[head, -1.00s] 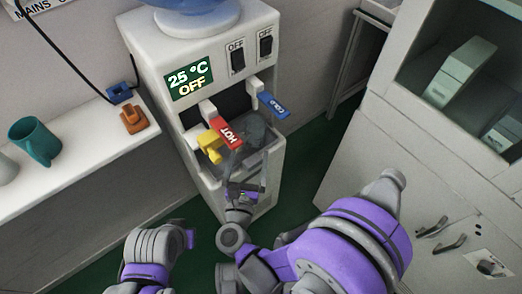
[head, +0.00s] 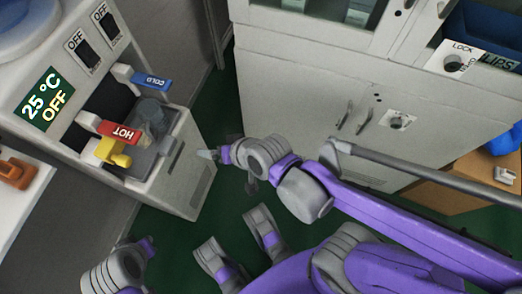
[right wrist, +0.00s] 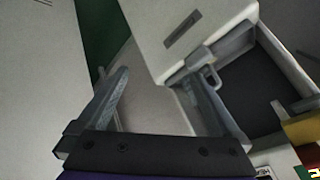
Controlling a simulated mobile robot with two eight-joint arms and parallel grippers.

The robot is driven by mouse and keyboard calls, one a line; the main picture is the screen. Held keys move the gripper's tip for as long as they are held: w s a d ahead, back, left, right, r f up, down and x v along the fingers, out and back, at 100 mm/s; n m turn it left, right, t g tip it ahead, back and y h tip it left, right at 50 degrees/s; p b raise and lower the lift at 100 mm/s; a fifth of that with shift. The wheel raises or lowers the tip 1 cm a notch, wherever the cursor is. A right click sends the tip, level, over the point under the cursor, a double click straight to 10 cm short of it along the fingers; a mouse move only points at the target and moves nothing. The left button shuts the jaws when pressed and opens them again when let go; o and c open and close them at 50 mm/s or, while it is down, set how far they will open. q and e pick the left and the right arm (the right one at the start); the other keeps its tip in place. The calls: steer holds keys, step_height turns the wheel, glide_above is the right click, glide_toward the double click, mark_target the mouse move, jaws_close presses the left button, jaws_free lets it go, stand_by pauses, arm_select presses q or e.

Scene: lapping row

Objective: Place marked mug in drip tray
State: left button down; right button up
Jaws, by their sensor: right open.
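A grey cylindrical shape (head: 153,111), which looks like a mug, stands in the dispenser's recess over the drip tray (head: 137,163). No mark can be made out on it. The drip tray area also shows at the right of the right wrist view (right wrist: 240,75). My right gripper (head: 207,155) is outside the recess, to the right of the dispenser's front. In the right wrist view its jaws (right wrist: 155,85) are apart with nothing clearly held; a small grey loop (right wrist: 212,76) shows by the right finger.
The water dispenser (head: 185,185) has a red hot tap (head: 115,131), a blue cold tap (head: 151,82) and a yellow piece (head: 113,152). A grey cabinet (head: 290,95) stands behind. An orange object (head: 17,172) lies on the left shelf. Green floor shows between dispenser and cabinet.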

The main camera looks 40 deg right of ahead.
steer(key=s+d+f+n+g+h, duration=0.2)
steer(key=s+d+n+g+h, duration=0.1)
steer(key=s+d, duration=0.5)
steer(key=shift+s+f+n+g, duration=0.35)
steer(key=shift+s+n, duration=0.15)
steer(key=shift+s, duration=0.1)
